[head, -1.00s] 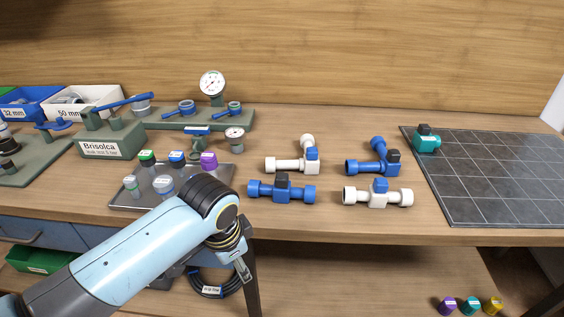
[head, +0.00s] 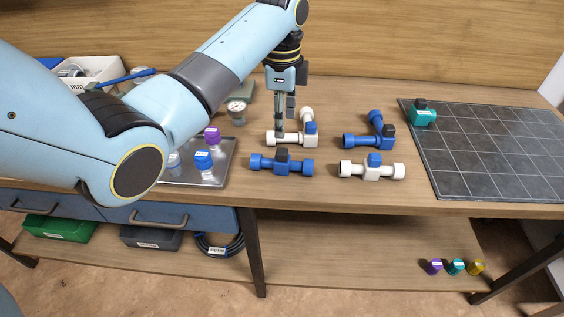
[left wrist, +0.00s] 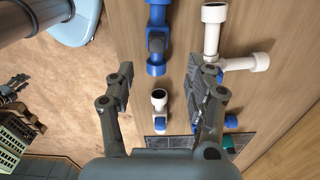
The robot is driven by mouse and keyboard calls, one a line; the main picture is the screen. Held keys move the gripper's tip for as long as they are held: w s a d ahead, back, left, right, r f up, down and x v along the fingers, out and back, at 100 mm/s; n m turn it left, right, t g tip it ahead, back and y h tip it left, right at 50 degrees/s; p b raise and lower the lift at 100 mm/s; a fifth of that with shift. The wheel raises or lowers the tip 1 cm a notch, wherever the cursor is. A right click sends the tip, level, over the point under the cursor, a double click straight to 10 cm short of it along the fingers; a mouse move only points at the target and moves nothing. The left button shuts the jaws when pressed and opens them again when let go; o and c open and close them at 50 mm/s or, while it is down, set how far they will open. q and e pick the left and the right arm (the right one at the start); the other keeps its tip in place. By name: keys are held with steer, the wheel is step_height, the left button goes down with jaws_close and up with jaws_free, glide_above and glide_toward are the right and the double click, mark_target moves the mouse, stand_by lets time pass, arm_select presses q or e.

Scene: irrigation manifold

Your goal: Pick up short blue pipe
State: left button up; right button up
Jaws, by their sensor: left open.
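Two blue pipe pieces lie on the bench in the head view. One is a straight blue pipe (head: 264,163) with a dark block at its middle. The other is a blue branched pipe (head: 360,141), also with a dark block. I cannot tell which is the short one. My left gripper (head: 283,128) is open and empty, pointing down over the end of a white branched pipe (head: 297,140), behind the straight blue pipe. In the left wrist view a blue pipe (left wrist: 156,66) lies beyond the open left gripper (left wrist: 165,76). My right gripper is out of view.
A white straight pipe (head: 352,169) with a blue block lies right of the straight blue pipe. A grey tray (head: 220,177) with coloured caps is at left, partly hidden by my arm. A dark tiled mat (head: 480,150) bearing a teal fitting (head: 421,117) covers the right side.

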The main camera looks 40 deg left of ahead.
mark_target(282, 151)
arm_select(q)
steer(key=f, duration=0.9)
steer(key=shift+s+d+f+p, duration=0.1)
steer(key=shift+s+d+p, duration=0.1)
steer(key=shift+p, duration=0.15)
jaws_close()
